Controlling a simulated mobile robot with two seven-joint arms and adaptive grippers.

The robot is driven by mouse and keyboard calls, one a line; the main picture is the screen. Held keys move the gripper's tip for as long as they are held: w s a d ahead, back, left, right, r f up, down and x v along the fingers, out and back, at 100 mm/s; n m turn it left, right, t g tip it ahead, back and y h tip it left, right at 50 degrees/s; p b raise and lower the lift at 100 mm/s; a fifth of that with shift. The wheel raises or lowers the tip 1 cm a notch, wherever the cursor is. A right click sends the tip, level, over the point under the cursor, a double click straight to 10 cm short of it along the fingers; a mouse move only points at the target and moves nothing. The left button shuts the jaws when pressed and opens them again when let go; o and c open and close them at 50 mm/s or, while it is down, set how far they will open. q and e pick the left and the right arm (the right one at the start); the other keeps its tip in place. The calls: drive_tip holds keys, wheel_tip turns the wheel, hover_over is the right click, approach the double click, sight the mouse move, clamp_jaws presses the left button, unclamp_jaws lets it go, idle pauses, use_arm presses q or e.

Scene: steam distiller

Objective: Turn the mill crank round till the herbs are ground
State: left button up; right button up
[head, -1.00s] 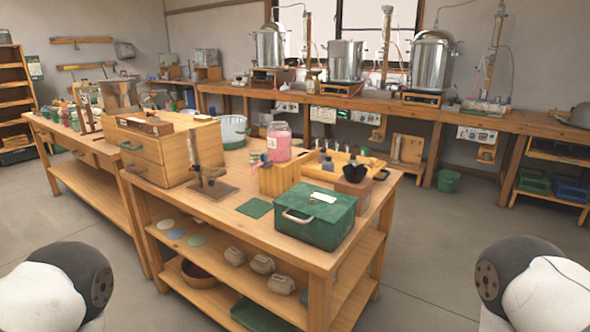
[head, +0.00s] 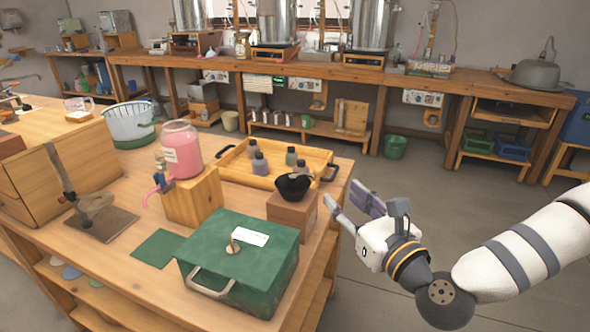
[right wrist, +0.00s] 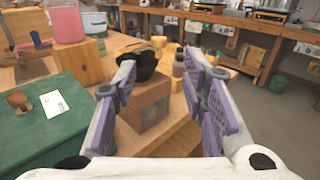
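A small brown wooden block-shaped box (head: 291,217) with a black bowl (head: 293,187) on top stands at the table's right edge; I take it for the mill. No crank can be made out on it. My right gripper (head: 345,198) is open and empty, just right of the box and apart from it in the head view. In the right wrist view the box (right wrist: 150,108) and the black bowl (right wrist: 138,66) show beyond and between the spread fingers (right wrist: 160,75). My left gripper is not in view. Any herbs inside the bowl cannot be seen.
A green lidded box (head: 240,265) stands close in front of the mill. Behind are a wooden tray (head: 230,167) with several small bottles and a pink jar (head: 181,150) on a wooden block (head: 193,196). Open floor (head: 400,185) lies right of the table.

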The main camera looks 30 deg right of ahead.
sight(320, 173)
drive_tip(key=w, duration=0.7)
drive_tip(key=w+b, duration=0.1)
drive_tip(key=w, duration=0.3)
drive_tip(key=shift+w+d+r, duration=0.1)
drive_tip(key=shift+d+r, duration=0.1)
drive_tip(key=shift+d, duration=0.15)
drive_tip(key=shift+c, duration=0.3)
clamp_jaws()
